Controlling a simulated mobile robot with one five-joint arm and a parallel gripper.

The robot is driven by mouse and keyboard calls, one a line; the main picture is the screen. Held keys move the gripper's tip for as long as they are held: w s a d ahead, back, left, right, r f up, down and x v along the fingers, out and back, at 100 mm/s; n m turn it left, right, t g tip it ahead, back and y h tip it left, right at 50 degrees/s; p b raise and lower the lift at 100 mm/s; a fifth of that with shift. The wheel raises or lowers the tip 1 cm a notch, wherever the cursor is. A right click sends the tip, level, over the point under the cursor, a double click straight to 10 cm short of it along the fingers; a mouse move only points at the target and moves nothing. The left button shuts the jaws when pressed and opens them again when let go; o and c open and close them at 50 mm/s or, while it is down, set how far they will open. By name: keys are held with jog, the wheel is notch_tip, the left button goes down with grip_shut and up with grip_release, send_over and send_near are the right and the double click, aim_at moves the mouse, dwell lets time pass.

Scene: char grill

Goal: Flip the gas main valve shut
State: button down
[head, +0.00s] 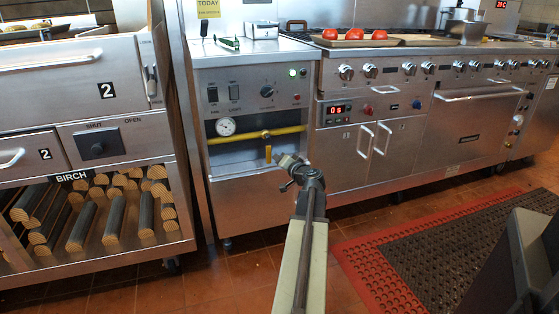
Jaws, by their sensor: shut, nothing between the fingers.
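The yellow gas pipe (288,131) runs level across a recess in the front of the steel cabinet. My gripper (278,157) is small in the head view, just right of the handle's lower end. It is shut and holds nothing. I cannot tell whether it touches the handle. My arm covers part of the cabinet front below.
A round gauge (226,126) sits left on the pipe. Above are switches and a black knob (267,91). A grill with a wood rack stands left, and a steel range (450,125) stands right. A red-edged mat (372,276) lies on the open tiled floor.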

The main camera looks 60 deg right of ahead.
jog(key=shift+w+a+f, duration=0.1)
jog(key=shift+w+a, duration=0.1)
jog(key=shift+a, duration=0.05)
jog(key=s, duration=1.2)
jog(key=shift+a, duration=0.45)
